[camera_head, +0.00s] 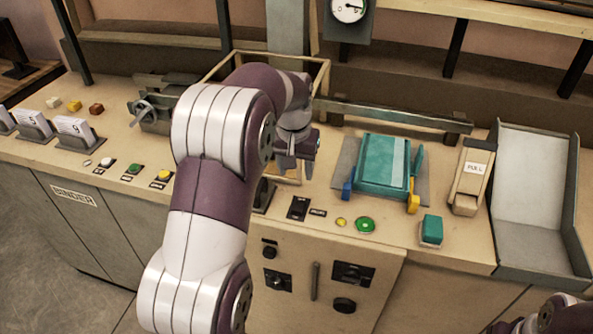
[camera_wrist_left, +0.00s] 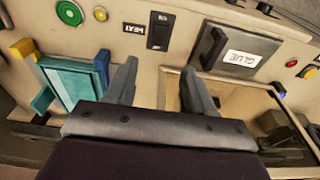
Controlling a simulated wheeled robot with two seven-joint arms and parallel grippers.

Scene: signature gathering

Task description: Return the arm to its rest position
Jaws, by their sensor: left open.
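My left arm (camera_head: 215,160) reaches in from the lower left of the head view and bends over the middle of the bench. Its gripper (camera_head: 295,168) points down near the front of a framed bin, partly covered by the arm. In the left wrist view the two fingers of this gripper (camera_wrist_left: 159,67) are spread apart with nothing between them, above the bench panel. My right arm (camera_head: 555,318) shows only as a piece at the lower right corner, and its gripper cannot be seen.
A teal press-like device (camera_head: 385,163) stands right of the gripper. Also there are a lever marked PULL (camera_head: 472,172), a grey chute (camera_head: 532,180), a teal block (camera_head: 431,230) and a green button (camera_head: 366,225). Card stacks (camera_head: 75,132) stand at left. A GLUE-labelled cover (camera_wrist_left: 238,55) lies near the bin.

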